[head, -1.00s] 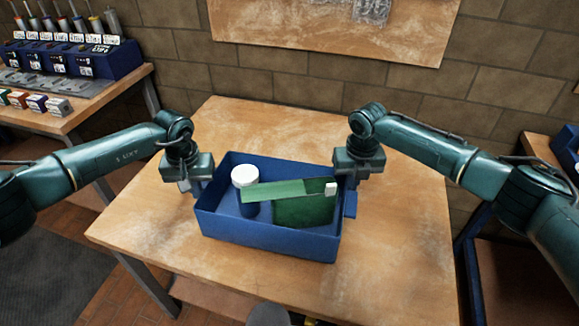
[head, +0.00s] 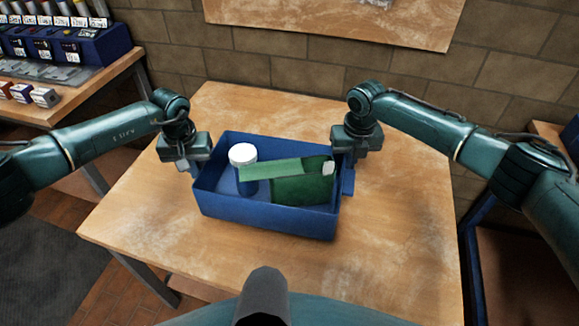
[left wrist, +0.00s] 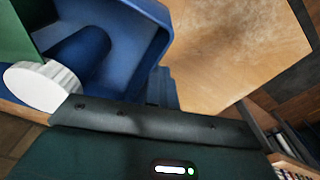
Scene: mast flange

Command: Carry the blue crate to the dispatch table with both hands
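The blue crate (head: 262,217) is on the wooden table in front of me; I cannot tell whether its base touches the top. It holds a blue jar with a white lid (head: 243,154) and a green box-like thing (head: 300,188). The crate's wall (left wrist: 150,50) and the lid (left wrist: 42,86) also show in the left wrist view. My left gripper (head: 188,166) points down at the crate's left end. My right gripper (head: 350,165) points down at the right end, by a blue handle-like tab. The fingers of both are mostly hidden, so their grip is unclear.
The wooden table (head: 400,215) has bare room around the crate, mostly at the right. A workbench (head: 90,92) with blue racks and small boxes stands at the left. Another bench with a blue frame (head: 475,235) stands at the right. A brick wall is behind.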

